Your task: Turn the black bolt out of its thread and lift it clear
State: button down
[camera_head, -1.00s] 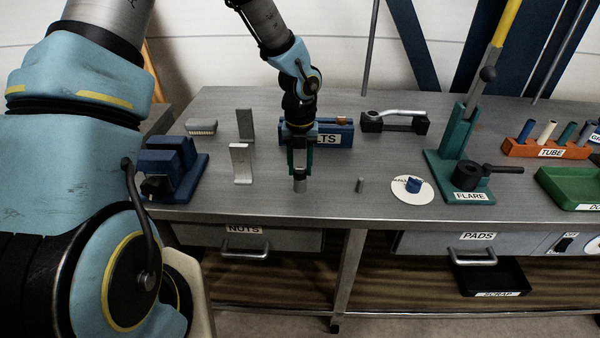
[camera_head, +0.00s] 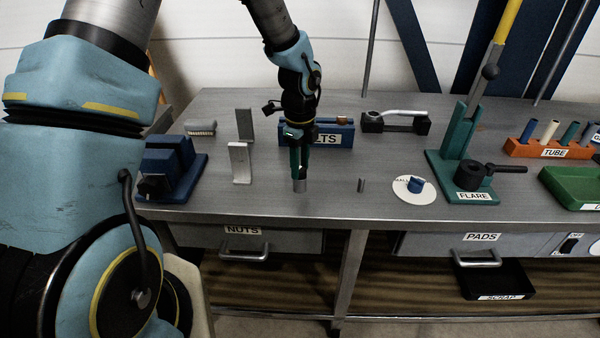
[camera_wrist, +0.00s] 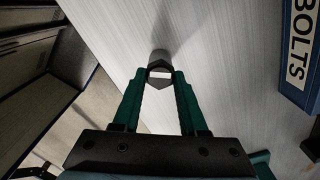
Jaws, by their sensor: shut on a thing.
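My gripper (camera_head: 300,174) points straight down at a grey upright post (camera_head: 300,186) near the front of the bench. In the wrist view my green fingers (camera_wrist: 161,76) are shut on the black bolt (camera_wrist: 160,66), one on each side of its dark hexagonal head. The grey post (camera_wrist: 158,54) shows just beyond the head. The bolt's thread is hidden, and I cannot tell how deep it sits. In the head view my fingers hide the bolt.
A blue BOLTS box (camera_head: 335,134) stands behind my gripper. A short grey peg (camera_head: 361,185) and a white disc with a blue piece (camera_head: 402,189) are to the right. Upright grey plates (camera_head: 239,163) and a blue vice (camera_head: 170,170) are left. Bare bench surrounds the post.

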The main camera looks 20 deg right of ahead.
jog(key=n+b, duration=0.1)
jog(key=n, duration=0.6)
jog(key=shift+n+b, duration=0.3)
jog(key=n, duration=0.4)
jog(key=shift+r, duration=0.1)
jog(key=n, duration=0.4)
jog(key=c, duration=0.6)
grip_release()
jog(key=shift+o, duration=0.2)
jog(key=shift+r, duration=0.1)
